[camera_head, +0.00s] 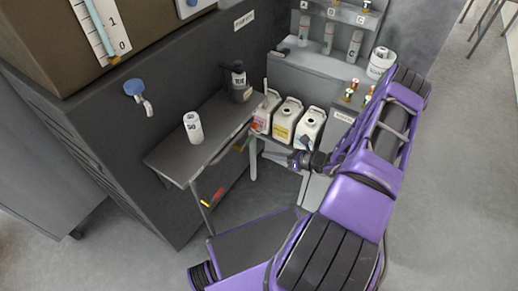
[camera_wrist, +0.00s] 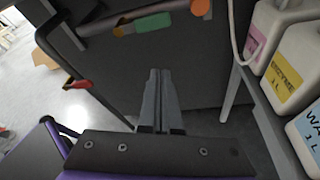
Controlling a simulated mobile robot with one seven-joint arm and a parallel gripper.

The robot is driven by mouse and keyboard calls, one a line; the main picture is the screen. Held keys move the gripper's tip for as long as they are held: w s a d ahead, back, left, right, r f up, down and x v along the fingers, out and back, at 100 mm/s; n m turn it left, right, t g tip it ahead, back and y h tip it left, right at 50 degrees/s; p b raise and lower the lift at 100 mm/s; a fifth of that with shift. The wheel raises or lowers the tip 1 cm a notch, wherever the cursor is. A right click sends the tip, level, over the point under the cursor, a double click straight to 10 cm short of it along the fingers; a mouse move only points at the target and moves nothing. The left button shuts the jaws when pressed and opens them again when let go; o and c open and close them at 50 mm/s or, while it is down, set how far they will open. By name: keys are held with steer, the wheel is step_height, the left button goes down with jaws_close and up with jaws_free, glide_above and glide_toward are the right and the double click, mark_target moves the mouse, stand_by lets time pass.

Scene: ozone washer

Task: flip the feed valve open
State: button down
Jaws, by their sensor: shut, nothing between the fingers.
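A tap with a blue handle (camera_head: 134,88) and a pale metal spout sticks out of the dark cabinet front at the left; it appears to be the feed valve. Whether it stands open or shut cannot be told. It does not show in the wrist view. My gripper (camera_head: 270,155) is far to the right of the tap and lower, beside the right end of the grey shelf table and close to the jugs. In the wrist view its fingers (camera_wrist: 158,88) are together and empty, pointing toward a dark panel under the table.
The grey shelf table (camera_head: 175,158) lies between the tap and my gripper. It bears a white cup (camera_head: 193,127) and a dark pump bottle (camera_head: 239,83). White labelled jugs (camera_head: 284,120) stand by my gripper. The floor (camera_head: 445,190) at right is clear.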

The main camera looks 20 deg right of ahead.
steer(key=v, duration=0.3)
steer(key=shift+s+r, duration=0.1)
steer(key=shift+s, duration=0.2)
